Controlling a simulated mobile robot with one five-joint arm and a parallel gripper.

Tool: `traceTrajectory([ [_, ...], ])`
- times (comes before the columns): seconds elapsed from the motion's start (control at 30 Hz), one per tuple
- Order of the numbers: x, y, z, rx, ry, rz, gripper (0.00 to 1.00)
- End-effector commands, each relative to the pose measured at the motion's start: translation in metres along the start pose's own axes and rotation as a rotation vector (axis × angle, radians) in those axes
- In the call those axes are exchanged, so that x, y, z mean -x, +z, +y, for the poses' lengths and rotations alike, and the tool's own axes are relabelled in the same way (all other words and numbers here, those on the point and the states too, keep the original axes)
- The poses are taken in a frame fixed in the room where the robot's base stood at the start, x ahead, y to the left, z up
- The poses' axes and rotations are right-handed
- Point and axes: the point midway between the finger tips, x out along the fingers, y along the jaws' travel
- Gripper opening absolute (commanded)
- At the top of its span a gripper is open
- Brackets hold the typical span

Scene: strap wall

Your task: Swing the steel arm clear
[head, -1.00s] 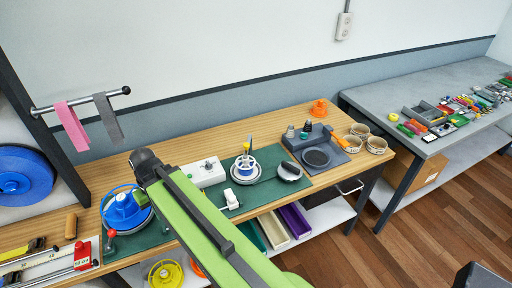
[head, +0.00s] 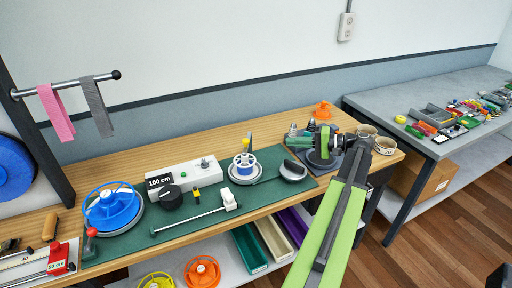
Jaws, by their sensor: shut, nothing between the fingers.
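A slim steel arm (head: 190,221) lies low over the green mat, with a white block (head: 229,201) at its right end and a dark knob at its left end. A second steel rod (head: 65,86) sticks out from the dark post at the left wall; it carries a pink strap (head: 55,113) and a grey strap (head: 97,107). I cannot tell which one is meant. My gripper (head: 322,146) is at the right of the bench, in front of the dark grey holder, far from both rods. It is shut and empty; its fingertips are small and partly hidden.
A blue reel (head: 113,208) stands on the mat's left end. Tape rolls (head: 383,146) stand at the bench's right end.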

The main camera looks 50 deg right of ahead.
Motion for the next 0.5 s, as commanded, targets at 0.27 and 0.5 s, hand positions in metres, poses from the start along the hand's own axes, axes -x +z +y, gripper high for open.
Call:
traceTrajectory([
  [0.27,-0.002,0.001,0.0,0.0,0.001,-0.001,0.0],
  [0.5,-0.035,0.002,0.002,0.0,0.002,-0.004,0.0],
])
